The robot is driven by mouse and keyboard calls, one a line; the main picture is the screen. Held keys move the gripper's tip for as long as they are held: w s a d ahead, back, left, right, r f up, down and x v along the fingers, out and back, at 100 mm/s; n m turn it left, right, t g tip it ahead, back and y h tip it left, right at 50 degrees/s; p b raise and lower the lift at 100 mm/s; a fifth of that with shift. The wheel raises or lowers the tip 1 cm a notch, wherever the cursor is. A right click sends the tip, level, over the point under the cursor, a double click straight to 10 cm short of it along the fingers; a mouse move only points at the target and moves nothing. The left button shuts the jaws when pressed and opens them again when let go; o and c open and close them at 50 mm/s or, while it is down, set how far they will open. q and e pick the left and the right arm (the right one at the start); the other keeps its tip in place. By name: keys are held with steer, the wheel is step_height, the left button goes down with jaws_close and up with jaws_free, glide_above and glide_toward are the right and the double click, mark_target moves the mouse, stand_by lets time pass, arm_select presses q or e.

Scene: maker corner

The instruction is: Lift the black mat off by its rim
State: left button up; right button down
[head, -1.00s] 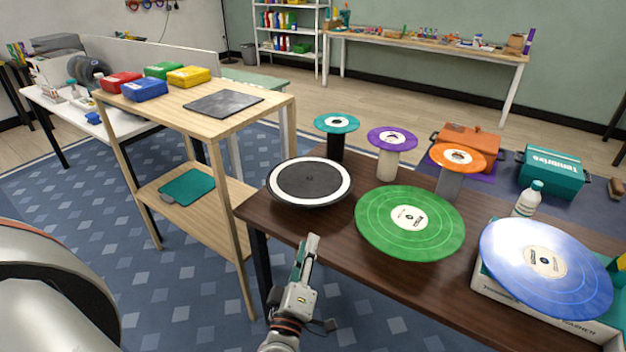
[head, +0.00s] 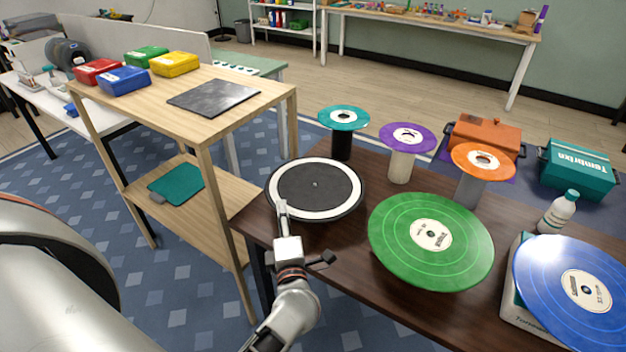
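The round black mat (head: 318,184) lies at the near left end of the dark brown table. A white ring surrounds its dark middle, with a thin dark edge outside; I cannot tell if the ring belongs to the mat or to a disc below. My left gripper (head: 282,207) is at the near left edge of the mat, its fingertips overlapping the white ring in the head view. The fingers are seen nearly edge-on, so their opening and any contact with the rim are unclear. My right gripper is not in view.
A green record (head: 400,245) lies right of the mat. Teal (head: 358,123), purple (head: 422,138) and orange (head: 500,168) discs stand on posts behind. A blue record (head: 550,275) rests on a box at right. A wooden shelf (head: 217,125) stands close at left.

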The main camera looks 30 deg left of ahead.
mark_target(278, 194)
arm_select(q)
steer(key=shift+x, duration=1.15)
steer(key=shift+f+x, duration=0.2)
steer(key=shift+x, duration=2.5)
steer(key=shift+s, duration=0.1)
jaws_close()
